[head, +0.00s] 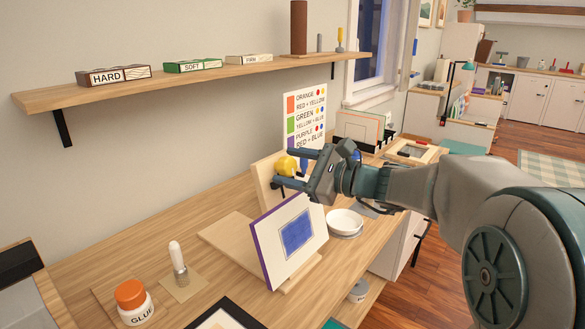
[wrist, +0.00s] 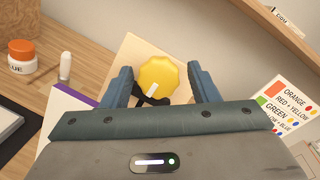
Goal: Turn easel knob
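The easel knob (head: 287,165) is yellow with a scalloped rim, on the upper part of a pale wooden easel (head: 264,180). In the wrist view the knob (wrist: 158,75) shows face-on with a white mark on its lower part, and a black piece shows below it. My gripper (head: 290,168) is open, with one finger on each side of the knob. In the wrist view my gripper (wrist: 160,70) shows a narrow gap between each finger and the knob. A canvas (head: 270,238) with purple edge and blue rectangle leans on the easel below.
A glue jar (head: 133,300) and a white-topped stick (head: 178,260) stand on the desk (head: 120,250) at front left. A white bowl (head: 345,221) is right of the canvas. A shelf (head: 200,82) runs along the wall above; a colour chart (head: 305,115) hangs behind.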

